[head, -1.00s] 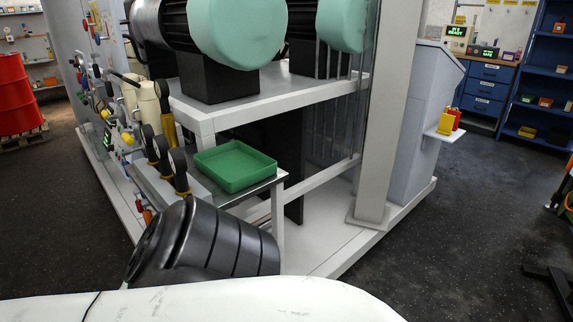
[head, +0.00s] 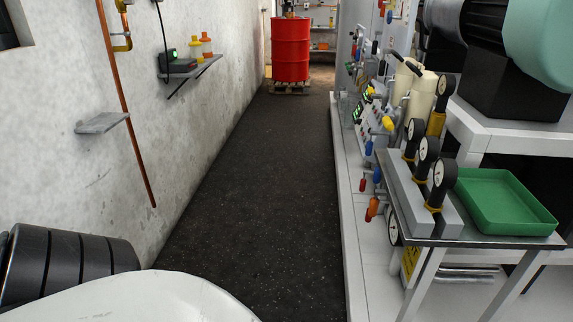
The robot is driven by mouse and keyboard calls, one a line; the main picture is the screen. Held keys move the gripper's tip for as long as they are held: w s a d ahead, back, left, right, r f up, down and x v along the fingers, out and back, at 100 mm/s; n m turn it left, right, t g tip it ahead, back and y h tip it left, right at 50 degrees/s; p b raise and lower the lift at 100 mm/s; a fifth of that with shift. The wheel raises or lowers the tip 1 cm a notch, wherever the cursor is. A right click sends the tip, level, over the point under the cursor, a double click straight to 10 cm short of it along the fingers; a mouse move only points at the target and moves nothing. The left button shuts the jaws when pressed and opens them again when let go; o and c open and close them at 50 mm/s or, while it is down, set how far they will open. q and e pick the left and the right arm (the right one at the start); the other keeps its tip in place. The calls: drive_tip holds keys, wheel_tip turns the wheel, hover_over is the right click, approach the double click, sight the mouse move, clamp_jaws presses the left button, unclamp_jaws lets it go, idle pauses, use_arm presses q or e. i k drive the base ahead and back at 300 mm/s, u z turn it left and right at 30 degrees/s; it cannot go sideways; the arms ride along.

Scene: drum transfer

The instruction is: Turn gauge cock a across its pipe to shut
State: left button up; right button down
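Several round black-rimmed gauges stand on the right, three of them in a row on a grey block (head: 415,190): a near gauge (head: 444,173), a middle gauge (head: 428,150) and a far gauge (head: 415,130). Yellow parts sit under them. Another gauge (head: 393,231) sits low under the bench edge. I cannot tell which is gauge cock a or how its lever lies. Neither gripper shows.
A green tray (head: 510,232) lies on the bench at right. A clear dark floor aisle (head: 255,180) runs to a red drum (head: 290,48) on a pallet. The left wall carries a copper pipe (head: 118,80), a small ledge (head: 102,123) and a shelf (head: 195,70).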

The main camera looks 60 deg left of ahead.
sight(374, 204)
drive_tip(key=u, duration=0.9)
drive_tip(key=i, duration=1)
